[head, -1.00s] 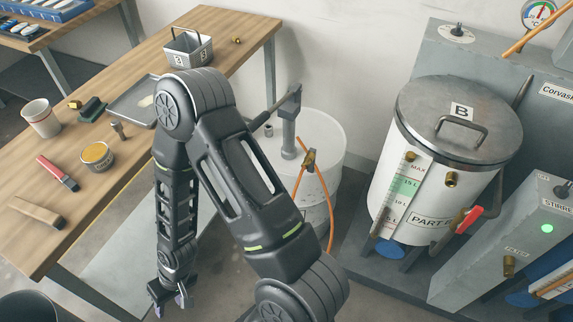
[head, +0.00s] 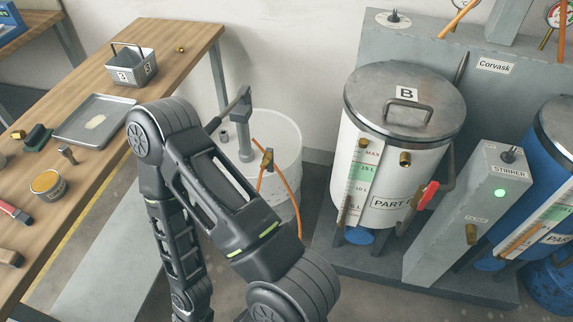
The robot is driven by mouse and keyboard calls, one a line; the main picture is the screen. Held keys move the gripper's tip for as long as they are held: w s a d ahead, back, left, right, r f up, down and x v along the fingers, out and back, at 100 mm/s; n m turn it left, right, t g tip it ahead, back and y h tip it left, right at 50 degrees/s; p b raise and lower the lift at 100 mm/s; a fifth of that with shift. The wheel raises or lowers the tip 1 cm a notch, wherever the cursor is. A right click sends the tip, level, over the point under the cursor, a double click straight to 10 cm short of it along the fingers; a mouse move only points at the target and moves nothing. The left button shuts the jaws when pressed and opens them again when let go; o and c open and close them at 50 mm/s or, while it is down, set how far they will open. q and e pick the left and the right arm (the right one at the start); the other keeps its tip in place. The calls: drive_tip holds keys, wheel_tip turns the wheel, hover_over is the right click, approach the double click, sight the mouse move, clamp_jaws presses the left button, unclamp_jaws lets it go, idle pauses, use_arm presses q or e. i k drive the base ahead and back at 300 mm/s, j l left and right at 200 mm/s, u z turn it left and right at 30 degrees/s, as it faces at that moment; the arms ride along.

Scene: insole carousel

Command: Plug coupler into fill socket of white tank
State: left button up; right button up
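The white tank (head: 393,125), marked B and PART, stands right of centre with a grey lid. Brass fittings show on its front, one (head: 405,159) below the lid and one near the top of the level scale; I cannot read which is the fill socket. A brass coupler (head: 267,160) on an orange hose (head: 292,203) hangs at the side of a white drum (head: 290,127), apart from the tank. One arm of mine crosses the left centre, its forearm pointing down. Its gripper is below the picture edge. My other gripper is not in view.
A grey stirrer box (head: 470,200) with a green light stands right of the tank, and a blue tank (head: 560,130) beyond it. A red valve handle (head: 428,193) juts from the white tank. The wooden bench (head: 95,120) at left carries a tray, basket and tin.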

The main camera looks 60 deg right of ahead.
sight(264, 165)
drive_tip(key=i+z, duration=0.1)
drive_tip(key=z, duration=2.7)
drive_tip(key=j, duration=1.35)
